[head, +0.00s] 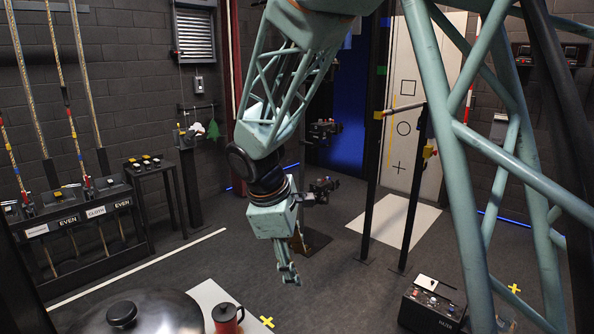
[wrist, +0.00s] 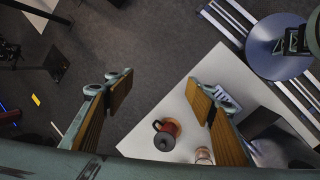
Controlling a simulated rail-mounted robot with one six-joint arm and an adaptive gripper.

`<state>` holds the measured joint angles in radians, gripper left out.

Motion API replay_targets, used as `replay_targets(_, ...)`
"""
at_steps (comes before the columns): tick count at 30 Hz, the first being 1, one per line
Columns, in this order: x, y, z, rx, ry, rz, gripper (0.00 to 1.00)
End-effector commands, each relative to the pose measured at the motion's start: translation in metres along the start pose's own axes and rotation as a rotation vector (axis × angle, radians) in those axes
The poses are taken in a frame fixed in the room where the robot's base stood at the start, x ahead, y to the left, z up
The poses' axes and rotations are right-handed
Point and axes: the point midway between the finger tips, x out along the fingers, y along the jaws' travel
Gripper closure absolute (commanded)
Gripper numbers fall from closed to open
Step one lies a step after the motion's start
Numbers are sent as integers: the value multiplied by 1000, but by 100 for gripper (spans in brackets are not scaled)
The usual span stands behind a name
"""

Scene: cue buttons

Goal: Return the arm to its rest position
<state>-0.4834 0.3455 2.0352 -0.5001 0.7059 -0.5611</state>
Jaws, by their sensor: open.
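My gripper (head: 289,272) hangs from the pale green arm (head: 272,215) near the middle of the head view, pointing down, clear of the floor. In the wrist view my gripper (wrist: 158,90) shows its two fingers with wooden-coloured pads spread wide apart, with nothing between them but floor and a table edge further below. The arm is bent, its upper lattice link sloping down from the top. No marker for a rest position can be made out.
A red pot (head: 227,318) with a dark lid stands on a white table (head: 205,295) at the front; it also shows in the wrist view (wrist: 165,134). A large domed lid (head: 140,312) is at front left. A black box (head: 432,305) sits at right.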

Motion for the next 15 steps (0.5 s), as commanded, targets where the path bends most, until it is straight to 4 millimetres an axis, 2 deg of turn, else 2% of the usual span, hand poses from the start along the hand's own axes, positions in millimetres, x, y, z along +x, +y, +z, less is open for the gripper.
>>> replay_targets(3,-10,-2,27,95,6,-1,50)
replay_targets(15,-41,-20,108,403,22,-8,50)
